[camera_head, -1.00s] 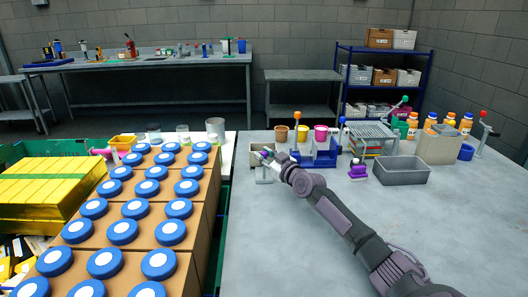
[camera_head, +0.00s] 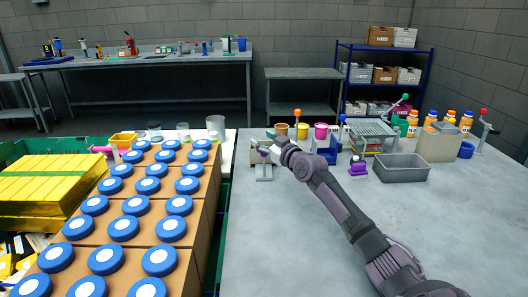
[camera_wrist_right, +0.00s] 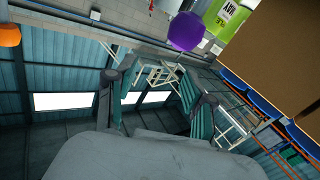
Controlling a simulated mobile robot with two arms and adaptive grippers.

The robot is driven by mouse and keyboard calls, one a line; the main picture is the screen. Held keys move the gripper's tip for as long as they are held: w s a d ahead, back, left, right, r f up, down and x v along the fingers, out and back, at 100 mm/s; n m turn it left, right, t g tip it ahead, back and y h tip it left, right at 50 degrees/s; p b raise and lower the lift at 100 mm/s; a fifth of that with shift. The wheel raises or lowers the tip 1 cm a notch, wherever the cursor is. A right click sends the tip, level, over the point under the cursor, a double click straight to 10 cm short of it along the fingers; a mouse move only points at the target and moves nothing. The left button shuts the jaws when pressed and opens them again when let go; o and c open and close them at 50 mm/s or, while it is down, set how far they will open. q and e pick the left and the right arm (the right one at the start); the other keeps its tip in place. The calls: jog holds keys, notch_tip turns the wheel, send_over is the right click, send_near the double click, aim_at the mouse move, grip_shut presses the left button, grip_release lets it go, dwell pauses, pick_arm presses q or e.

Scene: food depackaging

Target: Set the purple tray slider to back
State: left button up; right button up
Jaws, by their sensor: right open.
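A small pale grey tray fixture (camera_head: 263,172) stands near the table's left edge, with a small purple spot (camera_head: 263,152) at its top. My right gripper (camera_head: 272,148) is just beside and over it, partly covering it. In the right wrist view my right gripper (camera_wrist_right: 158,85) has its fingers spread with nothing between them. A round purple knob (camera_wrist_right: 186,32) shows beyond the fingertips, apart from them. I cannot tell the slider's exact position. My left gripper is not in view.
A blue holder (camera_head: 325,150) with coloured cups stands just right of the gripper. A purple object (camera_head: 358,167) and a grey bin (camera_head: 402,170) are farther right. The table's front is clear.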

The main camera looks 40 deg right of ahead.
notch_tip(320, 180, up, 5)
jog(key=shift+r, duration=0.1)
dwell(0.6)
